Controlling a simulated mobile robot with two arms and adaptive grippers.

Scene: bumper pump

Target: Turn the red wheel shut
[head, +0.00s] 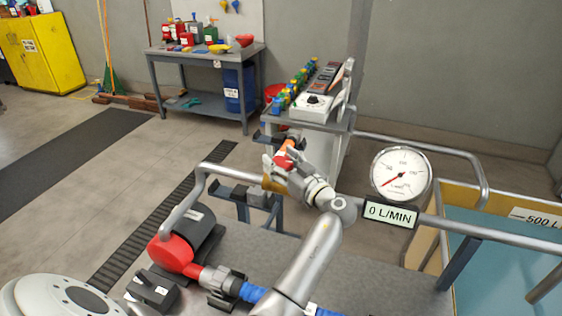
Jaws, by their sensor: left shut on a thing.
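The red wheel (283,160) is on the pipe near the middle of the head view. Only a small red part of it shows, between and behind my fingers. My left gripper (277,162) is shut on it. How far the wheel is turned cannot be seen. A brass-coloured fitting (272,183) sits on the pipe just below the gripper. The round gauge (400,174) to the right has a red needle pointing down and left. The display (391,213) under it reads 0 L/MIN. My right gripper is not in view.
A grey pipe (194,187) bends down to a red and black pump (175,252) with a blue hose (252,293). A blue tank (515,262) marked 500 L is at right. A trolley (337,121) with bottles stands behind the gripper. A workbench (197,52) is farther back.

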